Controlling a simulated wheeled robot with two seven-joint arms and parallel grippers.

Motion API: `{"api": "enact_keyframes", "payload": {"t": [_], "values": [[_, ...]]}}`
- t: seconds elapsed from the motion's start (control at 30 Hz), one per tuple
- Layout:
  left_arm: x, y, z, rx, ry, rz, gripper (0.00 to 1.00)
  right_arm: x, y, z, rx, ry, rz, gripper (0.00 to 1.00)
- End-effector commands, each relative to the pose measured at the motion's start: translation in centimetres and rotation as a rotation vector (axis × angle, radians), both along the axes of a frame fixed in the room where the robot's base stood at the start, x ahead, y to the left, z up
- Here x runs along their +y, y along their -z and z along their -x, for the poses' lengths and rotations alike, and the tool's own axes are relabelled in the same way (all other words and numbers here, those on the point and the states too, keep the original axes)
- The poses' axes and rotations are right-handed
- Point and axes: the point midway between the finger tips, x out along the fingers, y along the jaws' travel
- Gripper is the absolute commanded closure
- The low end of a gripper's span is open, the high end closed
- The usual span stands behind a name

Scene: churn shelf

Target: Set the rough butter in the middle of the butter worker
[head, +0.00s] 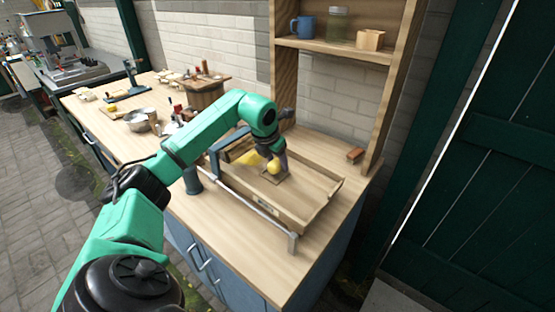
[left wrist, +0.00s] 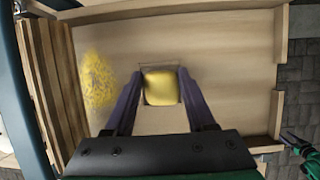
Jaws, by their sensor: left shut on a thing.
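The butter worker (head: 315,200) is a shallow wooden tray on the bench, with a ridged wooden roller (left wrist: 45,85) at its left end in the left wrist view. My left gripper (head: 275,168) points down over the tray and is shut on the rough butter (left wrist: 161,88), a yellow lump between its two fingers. A square outline on the tray floor lies around or just under the lump. I cannot tell whether the lump touches the floor. Yellow crumbs (left wrist: 97,78) lie on the tray between roller and lump.
A small wooden block (head: 355,155) lies right of the tray by the shelf post. A shelf above holds a blue mug (head: 302,26), a jar (head: 338,24) and a wooden box (head: 370,39). A metal bowl (head: 140,120) stands on the bench at left.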

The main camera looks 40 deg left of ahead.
Motion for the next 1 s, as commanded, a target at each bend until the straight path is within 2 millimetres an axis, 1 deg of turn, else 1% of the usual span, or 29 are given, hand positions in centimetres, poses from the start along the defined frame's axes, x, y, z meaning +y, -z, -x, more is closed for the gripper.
{"api": "enact_keyframes", "payload": {"t": [0.03, 0.13, 0.4, 0.6, 1.0], "values": [[0.04, 0.07, -0.01, -0.001, 0.000, 0.000, 0.94, 0.01, 0.02, -0.48, -0.008, 0.000, -0.001, 0.45], [0.03, -0.02, -0.01, -0.001, 0.000, 0.000, 0.94, 0.05, -0.11, -0.91, -0.016, 0.000, -0.001, 0.45], [0.03, -0.04, -0.03, -0.001, 0.000, 0.000, 0.94, 0.03, -0.10, -0.66, -0.012, 0.000, -0.002, 0.45], [0.01, -0.21, -0.26, -0.003, 0.000, 0.000, 0.94, 0.05, -0.62, -0.59, -0.011, -0.001, -0.001, 0.45], [0.02, -0.07, -0.25, -0.002, 0.000, 0.000, 0.94, 0.06, -0.56, -0.40, -0.007, -0.001, -0.001, 0.45]]}}
